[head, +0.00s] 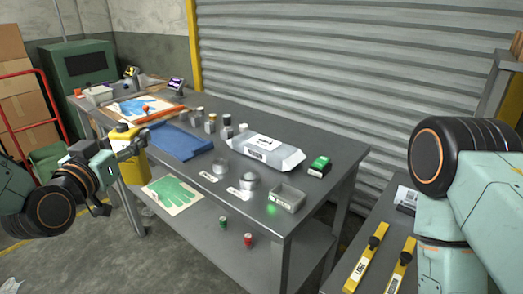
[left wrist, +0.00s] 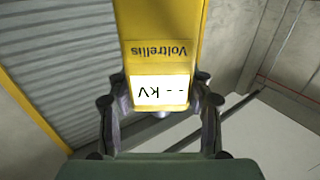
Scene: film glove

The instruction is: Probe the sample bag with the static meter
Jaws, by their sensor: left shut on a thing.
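My left gripper (head: 124,149) is shut on the yellow static meter (head: 134,168), held at the left front edge of the bench. In the left wrist view, the meter (left wrist: 160,25) sits between the fingers, and its white display (left wrist: 160,90) reads "-- kV" upside down. A white and grey bag with a label (head: 266,151) lies on the middle of the bench, well right of the meter and apart from it; it looks like the sample bag. My right arm comes in at the right; its gripper is out of view.
A side table at right holds yellow tools (head: 366,260).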

